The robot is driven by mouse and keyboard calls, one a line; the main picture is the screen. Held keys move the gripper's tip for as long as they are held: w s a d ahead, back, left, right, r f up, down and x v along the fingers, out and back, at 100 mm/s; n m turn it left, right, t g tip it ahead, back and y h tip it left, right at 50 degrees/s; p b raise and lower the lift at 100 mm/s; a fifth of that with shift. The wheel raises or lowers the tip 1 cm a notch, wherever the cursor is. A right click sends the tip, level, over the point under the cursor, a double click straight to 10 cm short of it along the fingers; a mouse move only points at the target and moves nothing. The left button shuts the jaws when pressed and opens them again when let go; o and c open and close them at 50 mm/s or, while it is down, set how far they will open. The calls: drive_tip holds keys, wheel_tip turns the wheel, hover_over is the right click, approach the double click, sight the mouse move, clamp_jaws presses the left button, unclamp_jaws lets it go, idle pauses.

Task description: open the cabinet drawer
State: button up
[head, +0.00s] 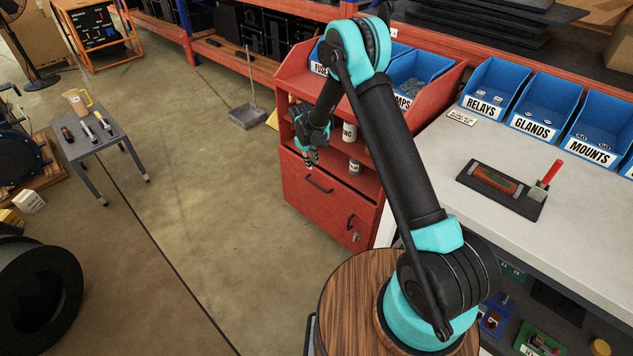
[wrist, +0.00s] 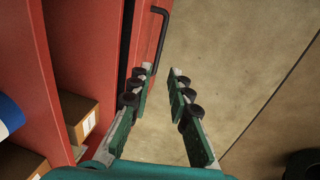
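The red cabinet (head: 376,168) stands left of the workbench, with open shelves above a red lower front (head: 310,205). A black bar handle (head: 318,184) is on the upper left of that front; a second dark handle (head: 350,221) is lower right. I cannot tell where the drawer's edges run. My gripper (head: 310,158) is just above the upper handle, in front of the shelves. In the wrist view my gripper (wrist: 161,72) is open, with nothing between its fingers. A black handle (wrist: 160,35) shows just beyond the fingertips, apart from them, beside the red front.
Cardboard boxes (wrist: 78,115) sit on the cabinet shelf near my gripper.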

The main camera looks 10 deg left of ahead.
approach(316, 182)
drive_tip(key=s+f, duration=0.1)
drive_tip(key=s+d+f, duration=0.1)
drive_tip(key=f, duration=0.1)
drive_tip(key=s+f, duration=0.1)
drive_tip(key=shift+s+d+f, duration=0.3)
drive_tip(key=shift+s+d, duration=0.1)
drive_tip(key=shift+c, duration=0.6)
clamp_jaws()
